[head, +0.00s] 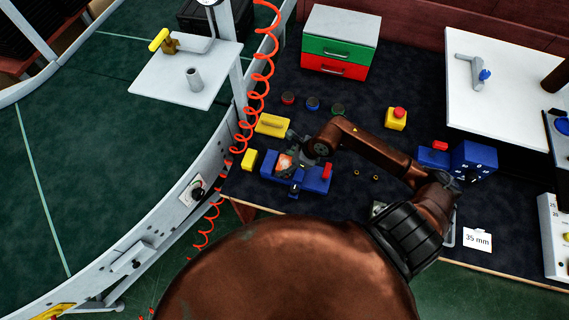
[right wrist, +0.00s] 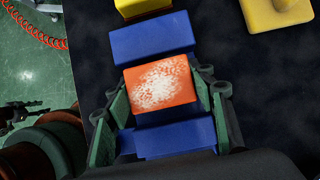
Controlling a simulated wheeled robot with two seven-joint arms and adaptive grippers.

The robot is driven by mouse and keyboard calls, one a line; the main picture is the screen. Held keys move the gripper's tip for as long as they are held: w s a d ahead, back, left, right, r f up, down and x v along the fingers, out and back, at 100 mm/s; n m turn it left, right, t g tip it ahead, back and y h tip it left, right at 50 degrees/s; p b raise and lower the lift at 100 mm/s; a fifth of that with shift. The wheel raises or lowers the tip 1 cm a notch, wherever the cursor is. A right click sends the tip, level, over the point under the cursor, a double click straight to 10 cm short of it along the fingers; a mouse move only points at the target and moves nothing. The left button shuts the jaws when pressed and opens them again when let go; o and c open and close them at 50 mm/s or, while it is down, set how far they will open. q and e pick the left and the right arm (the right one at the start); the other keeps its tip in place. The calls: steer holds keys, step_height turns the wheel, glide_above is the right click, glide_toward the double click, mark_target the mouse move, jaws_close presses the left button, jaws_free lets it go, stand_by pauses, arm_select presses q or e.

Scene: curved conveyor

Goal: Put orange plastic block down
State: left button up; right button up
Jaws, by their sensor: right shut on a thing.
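The orange plastic block (right wrist: 160,88) has a worn whitish patch on its top face. It lies between the two fingers of my right gripper (right wrist: 161,100), which is shut on it. In the head view the orange block (head: 284,162) shows small at my right gripper (head: 287,160), over a blue fixture (head: 316,180). In the right wrist view, blue parts of the fixture (right wrist: 152,42) show on both sides of the block, above and below it in the picture. I cannot tell whether the block touches the fixture.
A red part (head: 327,171) stands on the fixture's right end. A yellow block (head: 249,160) and a yellow piece (head: 272,125) lie close by. A coiled red hose (head: 262,80) hangs at the left.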

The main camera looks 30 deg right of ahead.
steer(key=o, duration=1.2)
steer(key=p+v, duration=0.1)
steer(key=v, duration=1.1)
steer(key=shift+a+r, duration=0.1)
steer(key=shift+r, duration=0.05)
